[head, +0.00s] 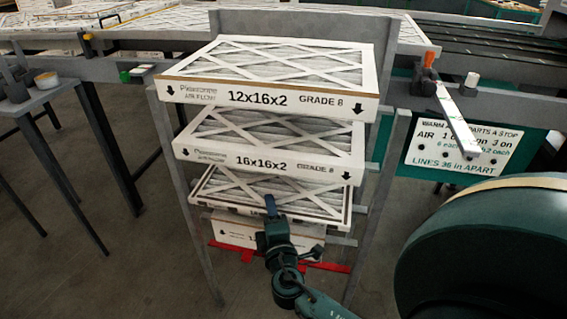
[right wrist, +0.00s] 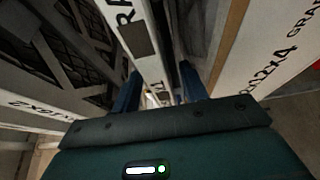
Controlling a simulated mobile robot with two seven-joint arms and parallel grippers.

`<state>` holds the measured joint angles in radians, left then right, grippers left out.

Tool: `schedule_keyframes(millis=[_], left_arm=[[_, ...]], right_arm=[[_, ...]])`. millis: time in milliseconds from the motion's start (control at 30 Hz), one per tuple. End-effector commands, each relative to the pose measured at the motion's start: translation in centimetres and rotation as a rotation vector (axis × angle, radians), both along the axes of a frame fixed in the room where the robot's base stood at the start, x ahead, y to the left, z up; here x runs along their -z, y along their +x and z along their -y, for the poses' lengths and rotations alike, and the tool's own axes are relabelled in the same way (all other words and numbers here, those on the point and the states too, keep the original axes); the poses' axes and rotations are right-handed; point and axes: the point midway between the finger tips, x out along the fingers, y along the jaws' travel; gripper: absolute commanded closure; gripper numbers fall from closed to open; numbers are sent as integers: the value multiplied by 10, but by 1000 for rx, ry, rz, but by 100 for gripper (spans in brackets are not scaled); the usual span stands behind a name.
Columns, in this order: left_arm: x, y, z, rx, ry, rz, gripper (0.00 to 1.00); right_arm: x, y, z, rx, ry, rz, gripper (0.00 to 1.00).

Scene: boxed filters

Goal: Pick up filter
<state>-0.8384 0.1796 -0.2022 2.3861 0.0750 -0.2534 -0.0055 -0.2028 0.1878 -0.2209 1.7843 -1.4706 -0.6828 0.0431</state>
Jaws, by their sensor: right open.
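White-framed pleated filters lie on a stepped rack in the head view. The top filter (head: 270,98) reads 12x16x2 GRADE 8. The second filter (head: 262,162) reads 16x16x2. A third filter (head: 310,209) sits below it, and a lowest filter (head: 228,232) is low in the rack, partly hidden by my arm. My right gripper (head: 271,212) is at the front edge of the third filter. In the right wrist view, its blue fingers (right wrist: 160,94) are apart, with a white filter edge (right wrist: 140,38) running in between them; contact cannot be told. My left gripper is not in view.
Grey rack posts (head: 182,190) flank the filters. Red strips (head: 325,266) lie at its foot. A sign (head: 462,147) and a lever (head: 455,120) are on the right. A grey side table (head: 42,94) stands at left. In the wrist view, another lettered filter (right wrist: 265,60) is close at right.

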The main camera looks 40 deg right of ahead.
Motion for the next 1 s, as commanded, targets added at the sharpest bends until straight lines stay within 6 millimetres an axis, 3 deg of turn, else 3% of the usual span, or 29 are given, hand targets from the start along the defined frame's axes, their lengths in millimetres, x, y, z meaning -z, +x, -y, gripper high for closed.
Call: schedule_keyframes(millis=[200, 467, 1000], left_arm=[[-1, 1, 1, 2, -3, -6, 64], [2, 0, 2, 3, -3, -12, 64], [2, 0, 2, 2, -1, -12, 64]], right_arm=[[0, 26, 10, 0, 0, 0, 56], [1, 28, 11, 0, 1, 0, 56], [1, 27, 11, 0, 1, 0, 100]])
